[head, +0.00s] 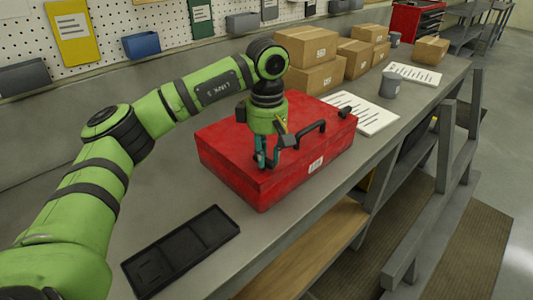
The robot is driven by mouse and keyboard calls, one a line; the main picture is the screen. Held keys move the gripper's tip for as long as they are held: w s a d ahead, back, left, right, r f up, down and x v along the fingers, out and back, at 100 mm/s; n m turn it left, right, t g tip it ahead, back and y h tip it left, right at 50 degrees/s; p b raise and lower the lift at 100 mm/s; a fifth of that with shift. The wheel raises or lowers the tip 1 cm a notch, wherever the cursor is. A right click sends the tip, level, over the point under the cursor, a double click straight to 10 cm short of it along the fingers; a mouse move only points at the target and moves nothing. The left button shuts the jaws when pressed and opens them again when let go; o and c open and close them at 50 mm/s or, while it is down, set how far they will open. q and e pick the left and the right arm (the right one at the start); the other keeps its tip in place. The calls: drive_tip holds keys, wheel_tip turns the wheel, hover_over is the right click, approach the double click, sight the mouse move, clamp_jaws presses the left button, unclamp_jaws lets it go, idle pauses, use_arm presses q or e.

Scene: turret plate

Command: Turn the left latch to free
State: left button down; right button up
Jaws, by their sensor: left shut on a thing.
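A red case (230,160) lies flat on the grey workbench, with a dark handle (313,131) on its top. My left gripper (267,160) points down onto the near left part of the case, just left of the handle. Its fingers are shut on the left latch, which they mostly hide, so I cannot tell which way the latch is turned. Another small dark latch (345,113) shows at the right end of the case top. My right gripper is not in view.
A black divided tray (182,248) lies in front of the case. Papers (372,120), a grey cup (389,84) and several cardboard boxes (316,77) stand behind and to the right. A pegboard with bins runs along the back. The bench's front edge is close to the case.

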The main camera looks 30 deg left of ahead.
use_arm(q)
drive_tip(key=shift+d+f+m, duration=0.1)
drive_tip(key=shift+m, duration=0.6)
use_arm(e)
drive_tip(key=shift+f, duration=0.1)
use_arm(q)
drive_tip(key=c, duration=1)
unclamp_jaws()
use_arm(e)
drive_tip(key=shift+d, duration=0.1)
use_arm(q)
wheel_tip(320, 180, up, 12)
drive_tip(key=shift+r, duration=0.1)
